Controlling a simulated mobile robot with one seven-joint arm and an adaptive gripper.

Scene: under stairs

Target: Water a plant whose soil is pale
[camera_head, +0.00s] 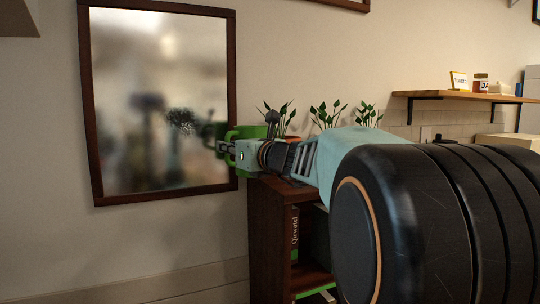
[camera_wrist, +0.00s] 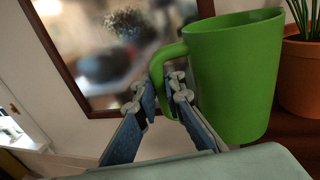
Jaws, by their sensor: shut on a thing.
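My gripper (camera_wrist: 167,88) is shut on the handle of a green watering jug (camera_wrist: 235,75) in the wrist view. The jug is nearly upright, slightly tilted. In the head view the jug (camera_head: 245,132) shows partly behind my gripper (camera_head: 226,147), in front of the mirror's right edge. Three leafy plants stand in a row behind my arm: a left plant (camera_head: 285,116), a middle plant (camera_head: 325,115) and a right plant (camera_head: 368,115). Their pots and soil are hidden there. In the wrist view an orange pot (camera_wrist: 301,80) with green leaves stands right of the jug; its soil cannot be seen.
A dark wooden bookcase (camera_head: 266,222) stands below the plants. A framed mirror (camera_head: 160,100) hangs on the wall at left. A wooden wall shelf (camera_head: 470,97) with small items is at right. My arm blocks much of the lower right.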

